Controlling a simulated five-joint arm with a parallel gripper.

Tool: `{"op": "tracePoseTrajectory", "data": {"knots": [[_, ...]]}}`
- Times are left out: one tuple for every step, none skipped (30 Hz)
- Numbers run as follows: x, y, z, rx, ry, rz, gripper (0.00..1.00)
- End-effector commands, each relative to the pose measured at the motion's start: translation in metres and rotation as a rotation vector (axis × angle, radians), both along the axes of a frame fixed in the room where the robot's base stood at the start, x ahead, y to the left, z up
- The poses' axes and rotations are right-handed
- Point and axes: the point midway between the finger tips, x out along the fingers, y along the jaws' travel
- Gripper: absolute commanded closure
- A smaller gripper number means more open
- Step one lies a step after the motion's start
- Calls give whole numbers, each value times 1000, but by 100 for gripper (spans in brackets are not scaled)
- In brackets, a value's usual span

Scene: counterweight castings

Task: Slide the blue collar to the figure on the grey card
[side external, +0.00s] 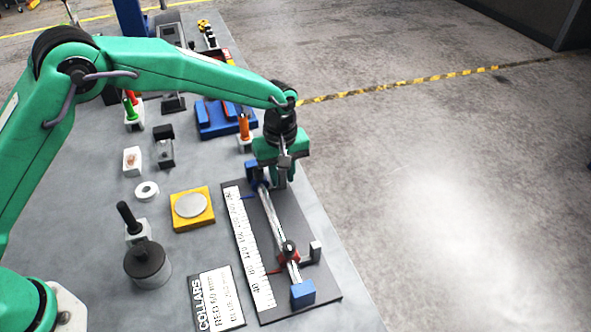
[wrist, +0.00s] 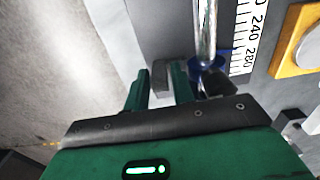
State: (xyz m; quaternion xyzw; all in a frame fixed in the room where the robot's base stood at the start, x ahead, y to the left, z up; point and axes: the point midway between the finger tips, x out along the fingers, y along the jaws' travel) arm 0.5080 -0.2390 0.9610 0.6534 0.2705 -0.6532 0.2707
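The blue collar (wrist: 207,66) sits on a bright rod (wrist: 206,28) near the far end of the scale (side external: 248,245); in the side view my gripper partly hides it. In the wrist view it lies beside the scale's 280 end, with a dark knob. My gripper (wrist: 160,75) is above the rail's far end, its fingers either side of a grey upright tab (wrist: 160,82) beside the collar. Narrow gaps seem to show, so the fingers look open. The grey card (side external: 216,298) reads COLLARS, with a red and a blue line; the blue figure is too small to read surely.
A red collar (side external: 289,257) with a dark knob and grey tab (side external: 316,250) sits near the rod's near end, by a blue end block (side external: 303,293). A yellow block with a disc (side external: 190,206) and a dark weight (side external: 147,264) stand left. Floor lies right.

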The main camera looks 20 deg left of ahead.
Motion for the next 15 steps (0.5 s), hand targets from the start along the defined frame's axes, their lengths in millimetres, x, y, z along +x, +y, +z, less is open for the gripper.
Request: {"op": "tracePoseTrajectory", "data": {"knots": [[0, 0, 0, 0, 0, 0, 75], [0, 0, 0, 0, 0, 0, 75], [0, 0, 0, 0, 0, 0, 75], [0, 0, 0, 0, 0, 0, 75], [0, 0, 0, 0, 0, 0, 75], [0, 0, 0, 0, 0, 0, 75], [0, 0, 0, 0, 0, 0, 75], [0, 0, 0, 0, 0, 0, 75], [0, 0, 0, 0, 0, 0, 75], [0, 0, 1, 0, 0, 0, 75], [0, 0, 2, -1, -1, 0, 75], [0, 0, 4, -1, -1, 0, 75], [0, 0, 5, -1, -2, 0, 75], [0, 0, 7, -1, -2, 0, 75], [0, 0, 10, -1, -2, 0, 75]]}}
